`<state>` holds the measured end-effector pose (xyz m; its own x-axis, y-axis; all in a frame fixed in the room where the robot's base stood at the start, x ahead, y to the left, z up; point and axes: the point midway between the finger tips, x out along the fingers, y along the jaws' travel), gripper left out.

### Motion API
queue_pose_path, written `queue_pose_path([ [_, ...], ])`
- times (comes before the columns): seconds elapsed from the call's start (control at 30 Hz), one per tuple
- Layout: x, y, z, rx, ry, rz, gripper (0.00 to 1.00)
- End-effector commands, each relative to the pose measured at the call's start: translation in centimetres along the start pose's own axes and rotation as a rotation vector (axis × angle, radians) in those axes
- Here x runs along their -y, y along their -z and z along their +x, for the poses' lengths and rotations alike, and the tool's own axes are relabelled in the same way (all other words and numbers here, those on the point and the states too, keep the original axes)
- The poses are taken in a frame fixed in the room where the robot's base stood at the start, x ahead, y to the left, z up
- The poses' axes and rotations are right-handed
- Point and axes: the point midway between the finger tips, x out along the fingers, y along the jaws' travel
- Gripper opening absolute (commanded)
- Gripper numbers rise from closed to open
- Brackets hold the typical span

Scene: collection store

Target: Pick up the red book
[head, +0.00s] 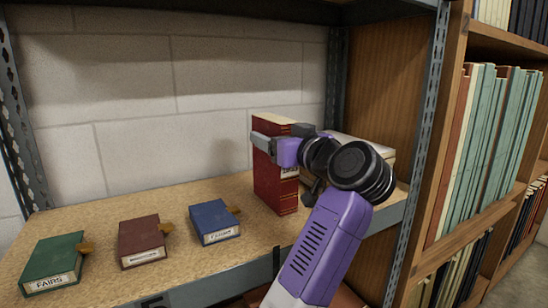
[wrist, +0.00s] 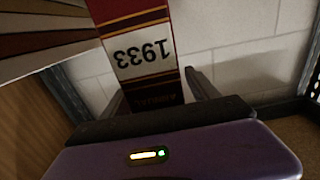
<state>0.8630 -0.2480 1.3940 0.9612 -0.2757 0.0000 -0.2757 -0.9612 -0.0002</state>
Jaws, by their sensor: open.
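The red book (head: 274,192) stands upright on the shelf board, with gold bands and a pale label on its spine. In the wrist view the book (wrist: 131,14) shows upside down, its label reading 1933. My gripper (head: 272,138) is at the upper part of the book, with one finger along its left side. In the wrist view the open fingers (wrist: 162,92) show on either side of the spine. Whether they touch the book cannot be told. My gripper and arm hide part of the spine and top in the head view.
A green box (head: 55,262), a maroon box (head: 142,243) and a blue box (head: 214,222) lie on the shelf board (head: 105,282) to the left. Pale flat volumes (head: 352,143) lie right of the book. A metal upright (head: 418,150) stands at the right.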

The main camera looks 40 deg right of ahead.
Motion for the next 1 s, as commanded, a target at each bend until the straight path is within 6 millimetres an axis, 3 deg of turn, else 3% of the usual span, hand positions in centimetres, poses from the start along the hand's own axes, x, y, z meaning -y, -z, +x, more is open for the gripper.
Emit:
queue_pose_path([
  [0.33,-0.01,-0.06,0.79,0.000,-0.001,0.000,0.67],
  [0.67,-0.01,-0.06,0.77,0.000,-0.001,0.000,0.02],
  [1.0,0.02,0.17,0.72,-0.005,-0.001,-0.001,0.00],
])
